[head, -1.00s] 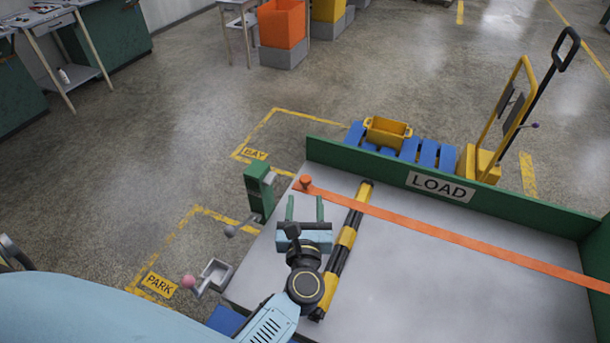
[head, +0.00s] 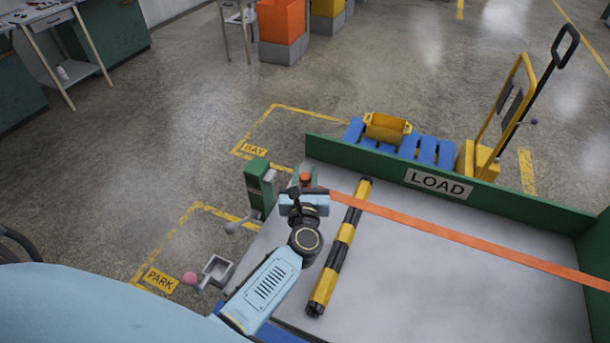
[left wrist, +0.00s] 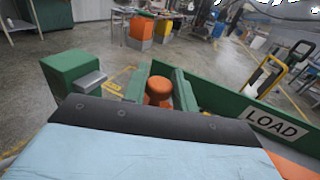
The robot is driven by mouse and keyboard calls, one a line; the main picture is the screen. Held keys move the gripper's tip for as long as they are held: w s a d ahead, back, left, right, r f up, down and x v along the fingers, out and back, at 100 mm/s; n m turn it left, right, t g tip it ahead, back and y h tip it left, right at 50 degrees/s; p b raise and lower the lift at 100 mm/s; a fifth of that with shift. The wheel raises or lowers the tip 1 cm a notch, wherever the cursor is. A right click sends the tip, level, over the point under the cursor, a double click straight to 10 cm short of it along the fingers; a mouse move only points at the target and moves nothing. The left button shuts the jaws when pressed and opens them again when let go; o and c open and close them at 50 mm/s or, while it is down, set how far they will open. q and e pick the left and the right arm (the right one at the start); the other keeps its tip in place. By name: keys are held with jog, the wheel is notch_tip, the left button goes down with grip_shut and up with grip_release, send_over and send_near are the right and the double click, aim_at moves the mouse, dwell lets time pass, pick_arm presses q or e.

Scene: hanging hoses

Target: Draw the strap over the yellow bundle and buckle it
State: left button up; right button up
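The orange strap (head: 455,233) runs flat from the right across the grey deck and over the far end of the yellow-and-black bundle (head: 336,250). Its left end has an orange knob (head: 306,178), which also shows in the left wrist view (left wrist: 159,91). My left gripper (head: 305,180) is at this knob, with its green fingers on either side of it. The fingers look open around it; contact is not clear. A green post with a grey part (head: 260,185), perhaps the buckle, stands just left of the gripper and also shows in the left wrist view (left wrist: 75,72). My right gripper is not in view.
A green wall with a LOAD sign (head: 439,184) bounds the deck's far side. Behind it are a blue pallet (head: 425,151) with a yellow bin (head: 386,128) and a yellow trolley (head: 480,160). A pink-knobbed lever (head: 190,278) stands at the lower left.

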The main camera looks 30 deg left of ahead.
aim_at(271, 177)
pick_arm(q)
grip_shut()
jog(key=a, duration=0.9)
jog(key=shift+s+a+b, duration=0.25)
jog(key=shift+b, duration=0.05)
jog(key=shift+o, duration=2.4)
grip_release()
jog(key=shift+a, duration=0.15)
jog(key=shift+s+d, duration=0.3)
jog(key=b+v, duration=0.2)
jog(key=v, duration=1)
jog(key=shift+s, duration=0.35)
